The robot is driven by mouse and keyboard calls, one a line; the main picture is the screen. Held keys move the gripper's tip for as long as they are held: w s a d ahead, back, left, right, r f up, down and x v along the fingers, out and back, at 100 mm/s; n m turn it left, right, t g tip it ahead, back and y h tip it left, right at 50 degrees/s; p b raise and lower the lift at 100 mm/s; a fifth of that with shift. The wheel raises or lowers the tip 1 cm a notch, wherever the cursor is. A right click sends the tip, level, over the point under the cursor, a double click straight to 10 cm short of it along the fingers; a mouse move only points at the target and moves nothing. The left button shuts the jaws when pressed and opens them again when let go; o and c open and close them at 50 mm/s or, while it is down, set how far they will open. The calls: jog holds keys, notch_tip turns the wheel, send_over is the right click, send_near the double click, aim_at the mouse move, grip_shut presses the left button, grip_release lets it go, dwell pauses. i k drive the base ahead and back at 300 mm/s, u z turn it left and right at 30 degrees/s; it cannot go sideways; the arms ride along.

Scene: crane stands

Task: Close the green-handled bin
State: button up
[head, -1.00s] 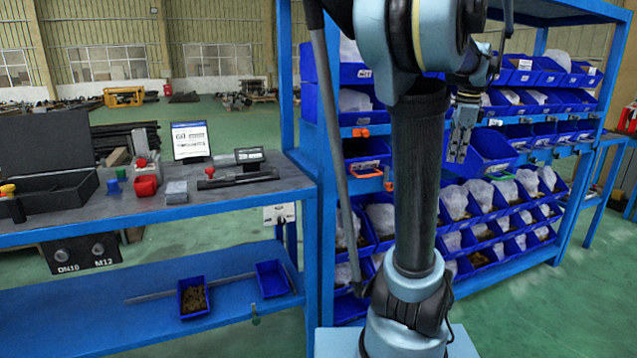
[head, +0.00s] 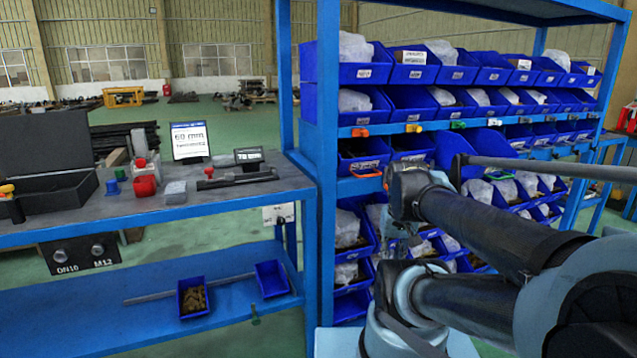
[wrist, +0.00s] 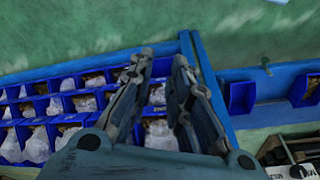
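A large blue bin (head: 455,150) juts out from the middle row of the bin rack in the head view. A small green handle (head: 500,177) shows at its lower front, partly behind my arm. The bin stands out beyond its neighbours. In the wrist view my gripper (wrist: 161,60) is open and empty, its two fingers apart. It points towards the rack and floor. In the head view my arm crosses in front of the rack's lower bins, and my fingers are not clearly seen there.
Several small bins with bagged parts fill the rack (head: 330,150). A bin with an orange handle (head: 365,171) is at its left. A workbench (head: 240,196) with a tablet and blocks stands left.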

aim_at(478, 141)
jog(key=z, duration=1)
